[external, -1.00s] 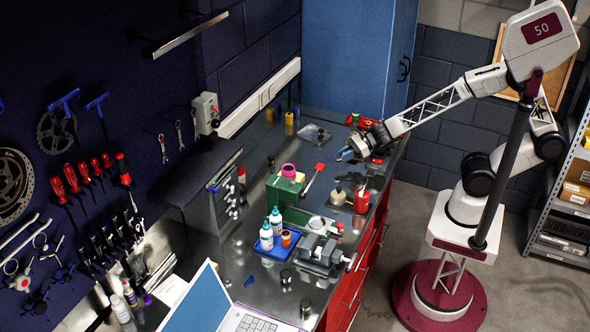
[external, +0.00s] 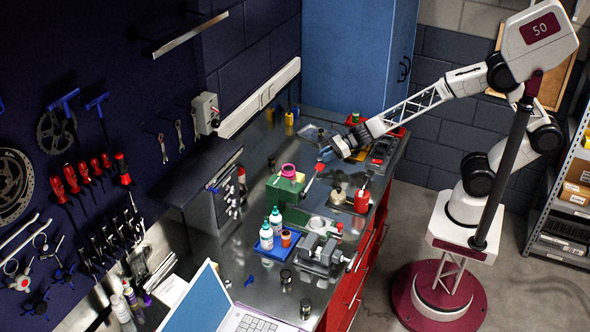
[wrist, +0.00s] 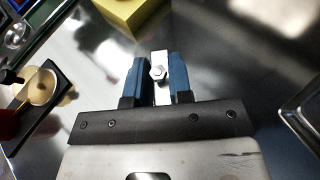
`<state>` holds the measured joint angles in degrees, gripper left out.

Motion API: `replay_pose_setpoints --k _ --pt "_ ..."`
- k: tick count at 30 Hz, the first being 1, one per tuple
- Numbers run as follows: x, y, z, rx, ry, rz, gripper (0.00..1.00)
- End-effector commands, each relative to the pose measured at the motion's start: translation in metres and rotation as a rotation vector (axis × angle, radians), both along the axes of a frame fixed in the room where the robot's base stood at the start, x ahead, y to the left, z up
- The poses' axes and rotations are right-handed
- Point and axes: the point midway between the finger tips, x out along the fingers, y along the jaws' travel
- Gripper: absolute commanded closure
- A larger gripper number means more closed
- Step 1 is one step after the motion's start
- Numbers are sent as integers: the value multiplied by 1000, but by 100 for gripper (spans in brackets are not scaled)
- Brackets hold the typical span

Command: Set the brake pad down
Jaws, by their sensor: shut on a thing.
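My gripper (external: 325,154) is at the end of the arm, over the far part of the metal bench (external: 257,228). In the wrist view its two blue fingers (wrist: 160,78) are shut on the brake pad (wrist: 159,60), a small light metal piece with a bolt head facing the camera. The pad sits between the fingertips, and its lower part is hidden by the gripper. It is too small to make out in the external view. The shiny bench top shows beneath it; I cannot tell whether the pad touches it.
A yellow block (wrist: 132,14) lies ahead of the fingers. A round cream-topped thing (wrist: 41,88) stands at left and a tray (wrist: 285,115) at right in the wrist view. The green box (external: 284,190) and red can (external: 361,200) stand nearer. Bare bench surrounds the pad.

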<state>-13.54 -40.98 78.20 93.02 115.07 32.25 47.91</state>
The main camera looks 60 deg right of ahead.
Motion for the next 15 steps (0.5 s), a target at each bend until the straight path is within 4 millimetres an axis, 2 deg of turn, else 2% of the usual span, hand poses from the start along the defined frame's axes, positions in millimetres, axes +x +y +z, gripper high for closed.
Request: replay_pose_setpoints --k 10,15 --pt "0 0 -29 0 0 0 100" --pt "0 0 -34 1 -1 0 100"
